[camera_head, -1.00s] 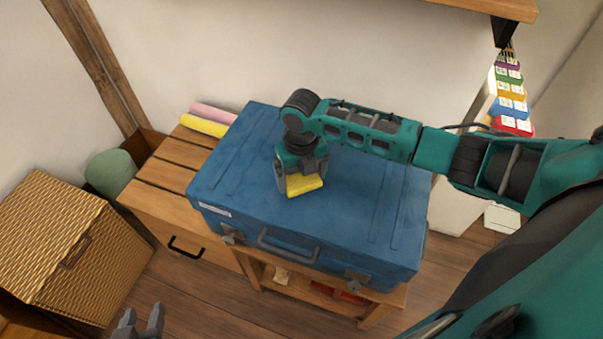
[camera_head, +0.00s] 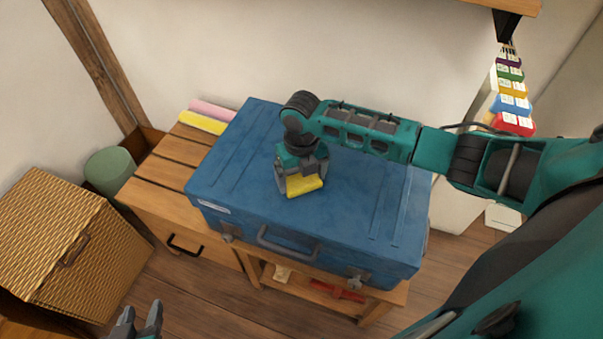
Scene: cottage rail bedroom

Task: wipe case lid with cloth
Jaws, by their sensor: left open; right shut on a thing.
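The blue case (camera_head: 352,213) lies shut on a wooden bench, its lid (camera_head: 238,150) facing up and its handle and latches toward me. My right gripper (camera_head: 303,186) is over the middle of the lid, pointing down, shut on a folded yellow cloth (camera_head: 304,186). The cloth appears to rest on the lid; its exact contact is hidden under the gripper. My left gripper (camera_head: 138,322) is open and empty at the bottom left, above the floor and well apart from the case.
Pink and yellow rolls (camera_head: 203,122) lie on the wooden bench (camera_head: 150,190) left of the case. A wicker basket (camera_head: 60,245) and a green cylinder (camera_head: 110,168) stand at the left. A shelf (camera_head: 470,5) overhangs at the top. Coloured tags (camera_head: 512,103) hang at the right.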

